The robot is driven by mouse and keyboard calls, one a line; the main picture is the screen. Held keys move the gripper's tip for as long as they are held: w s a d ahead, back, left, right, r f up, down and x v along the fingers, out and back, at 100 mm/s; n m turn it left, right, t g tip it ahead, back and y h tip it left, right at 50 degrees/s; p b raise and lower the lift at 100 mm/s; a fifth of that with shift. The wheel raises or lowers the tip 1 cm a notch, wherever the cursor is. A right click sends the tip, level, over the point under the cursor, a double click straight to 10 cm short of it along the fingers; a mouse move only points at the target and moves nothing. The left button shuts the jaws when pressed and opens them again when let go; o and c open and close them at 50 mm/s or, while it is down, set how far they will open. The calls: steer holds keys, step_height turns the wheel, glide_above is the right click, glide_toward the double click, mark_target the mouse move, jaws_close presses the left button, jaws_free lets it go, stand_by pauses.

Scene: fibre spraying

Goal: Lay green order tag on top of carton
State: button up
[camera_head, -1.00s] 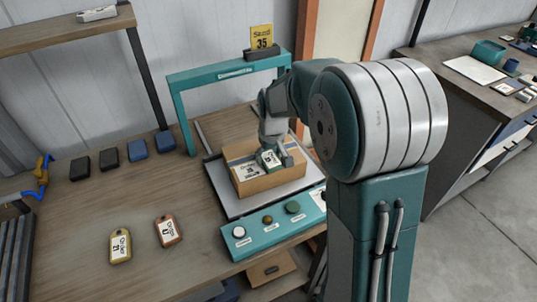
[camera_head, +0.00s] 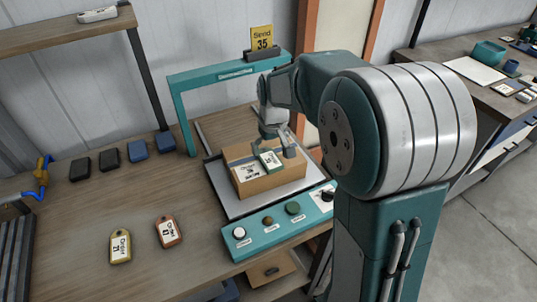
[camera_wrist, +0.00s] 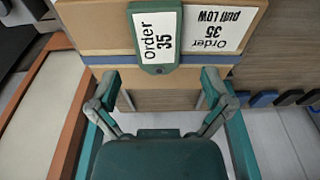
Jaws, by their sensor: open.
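The green order tag (camera_head: 270,161) lies on top of the brown carton (camera_head: 270,184). In the wrist view the tag (camera_wrist: 155,38) reads "Order 35", and its green end reaches to the near edge of the carton top (camera_wrist: 95,30). A white printed label on the carton lies beside it, and tag and label seem to touch or slightly overlap. My gripper (camera_head: 275,153) is open above the carton. In the wrist view its two fingers (camera_wrist: 160,95) stand wide apart with nothing between them, short of the tag's green end.
The carton sits on a grey plate (camera_head: 226,197) under a teal frame (camera_head: 232,72). A teal button panel (camera_head: 275,226) lies in front. Yellow (camera_head: 120,247) and orange (camera_head: 168,232) tags lie on the bench at left. A "Send 35" sign (camera_head: 262,38) stands behind.

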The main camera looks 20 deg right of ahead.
mark_target(271, 163)
step_height(271, 163, up, 7)
steer(key=s, duration=0.1)
steer(key=s+r+m+t, duration=0.1)
steer(key=s+t, duration=0.1)
steer(key=s, duration=1)
steer(key=s+r+m+t, duration=0.1)
steer(key=s+r, duration=0.1)
steer(key=s, duration=0.9)
steer(key=shift+s+a+r+t, duration=0.15)
steer(key=shift+s+r+t, duration=0.1)
steer(key=shift+s+t, duration=0.15)
steer(key=shift+w, duration=0.1)
